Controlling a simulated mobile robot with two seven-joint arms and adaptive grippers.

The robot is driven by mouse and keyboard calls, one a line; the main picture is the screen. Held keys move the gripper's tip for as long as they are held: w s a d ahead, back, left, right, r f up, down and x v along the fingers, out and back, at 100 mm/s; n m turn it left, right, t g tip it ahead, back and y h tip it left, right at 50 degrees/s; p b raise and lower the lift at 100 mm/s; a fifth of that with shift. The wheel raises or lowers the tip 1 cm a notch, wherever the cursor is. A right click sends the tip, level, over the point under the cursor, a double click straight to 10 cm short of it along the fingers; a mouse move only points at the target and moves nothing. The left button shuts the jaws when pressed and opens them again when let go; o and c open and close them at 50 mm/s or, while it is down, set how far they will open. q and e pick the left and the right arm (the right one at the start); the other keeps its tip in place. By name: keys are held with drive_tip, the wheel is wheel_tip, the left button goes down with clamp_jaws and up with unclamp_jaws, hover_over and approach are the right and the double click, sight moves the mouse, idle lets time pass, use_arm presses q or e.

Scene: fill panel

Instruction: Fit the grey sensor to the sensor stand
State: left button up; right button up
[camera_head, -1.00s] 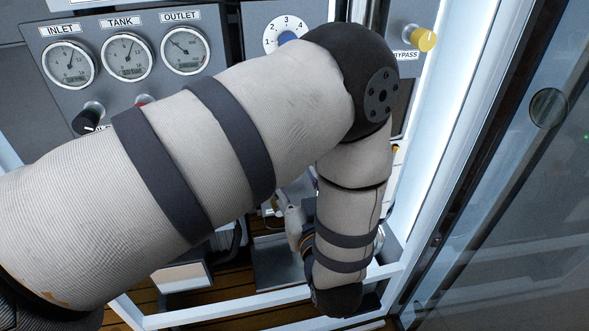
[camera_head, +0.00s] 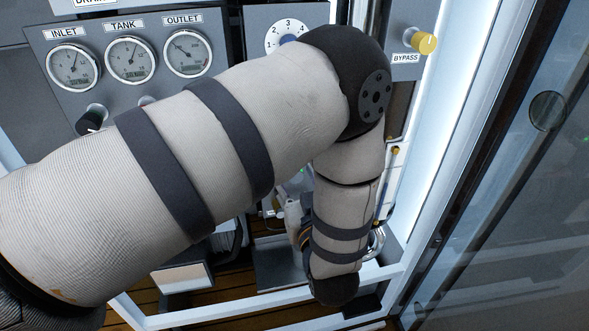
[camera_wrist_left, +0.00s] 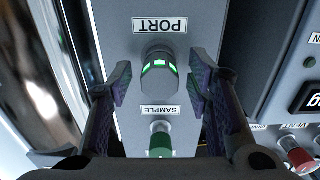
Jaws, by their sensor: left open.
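In the left wrist view a grey cylinder with green lit marks, which looks like the grey sensor (camera_wrist_left: 158,68), sits at the grey panel beside the upside-down PORT label (camera_wrist_left: 160,25). My left gripper (camera_wrist_left: 161,84) is open, with one finger on each side of the cylinder. Gaps show between the fingers and the cylinder, so it is not gripped. In the head view my left arm covers the middle, and its gripper is hidden behind the forearm. I cannot pick out the sensor stand. My right gripper is not in view.
A green knob (camera_wrist_left: 160,140) labelled SAMPLE stands close by on the panel. A red knob (camera_wrist_left: 300,158) labelled VENT is at the right. In the head view are three gauges (camera_head: 130,60), a yellow BYPASS knob (camera_head: 425,43), a white frame bar (camera_head: 235,306) and a glass door (camera_head: 510,220).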

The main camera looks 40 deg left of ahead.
sight(297, 178)
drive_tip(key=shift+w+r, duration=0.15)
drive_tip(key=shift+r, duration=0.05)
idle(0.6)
use_arm(q)
drive_tip(key=shift+c, duration=0.2)
clamp_jaws()
drive_tip(key=shift+p+v, duration=0.9)
drive_tip(key=shift+v, duration=2.1)
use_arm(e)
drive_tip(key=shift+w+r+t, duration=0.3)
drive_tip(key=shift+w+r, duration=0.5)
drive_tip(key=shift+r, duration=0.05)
